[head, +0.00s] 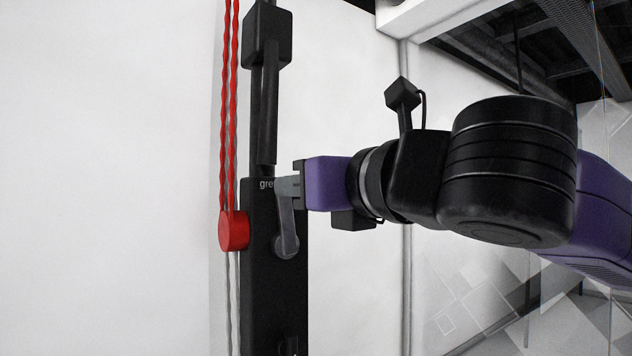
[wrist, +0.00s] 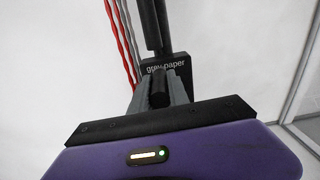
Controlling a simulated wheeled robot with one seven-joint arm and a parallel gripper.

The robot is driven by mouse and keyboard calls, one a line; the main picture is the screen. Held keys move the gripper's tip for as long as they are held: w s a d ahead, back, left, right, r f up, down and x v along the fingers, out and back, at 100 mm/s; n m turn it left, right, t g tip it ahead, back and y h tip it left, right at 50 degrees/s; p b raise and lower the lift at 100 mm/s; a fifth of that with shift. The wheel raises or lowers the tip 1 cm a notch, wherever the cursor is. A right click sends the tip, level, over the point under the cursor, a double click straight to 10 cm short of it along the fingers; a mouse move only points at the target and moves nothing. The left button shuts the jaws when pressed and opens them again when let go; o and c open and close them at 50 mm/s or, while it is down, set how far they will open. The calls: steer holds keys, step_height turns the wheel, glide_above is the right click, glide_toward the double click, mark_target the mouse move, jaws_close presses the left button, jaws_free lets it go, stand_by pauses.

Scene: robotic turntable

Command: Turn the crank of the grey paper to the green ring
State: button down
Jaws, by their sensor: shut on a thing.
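The grey paper unit is a tall black column (head: 262,290), partly labelled in the head view; the wrist view shows the full "grey paper" label on its black plate (wrist: 180,63). Its crank (head: 285,244) is a grey arm with a round hub low on the face, pointing about straight up. My gripper (head: 289,186) comes from the right and is shut at the crank's upper end. In the wrist view the grey fingers of my gripper (wrist: 160,88) flank the dark crank handle (wrist: 160,100). I see no green ring in either view.
Red twisted cords (head: 229,120) run up the left of the column, with a red round piece (head: 234,230) beside the crank. A black block and rod (head: 267,35) rise above. White wall (head: 110,180) lies left; glazed panels (head: 500,310) stand right.

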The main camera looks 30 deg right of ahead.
steer(key=shift+s+a+f+n+b, duration=0.15)
steer(key=shift+a+f+n, duration=0.6)
steer(key=shift+a, duration=0.35)
steer(key=shift+s+a+f+n+b, duration=0.15)
steer(key=shift+a+f+n+b, duration=0.05)
steer(key=shift+a+f+n, duration=0.75)
steer(key=shift+s+a+f+n+b, duration=0.15)
steer(key=shift+a+f+n, duration=0.45)
steer(key=shift+a, duration=0.6)
steer(key=c, duration=1.3)
jaws_free()
steer(key=shift+o, duration=0.2)
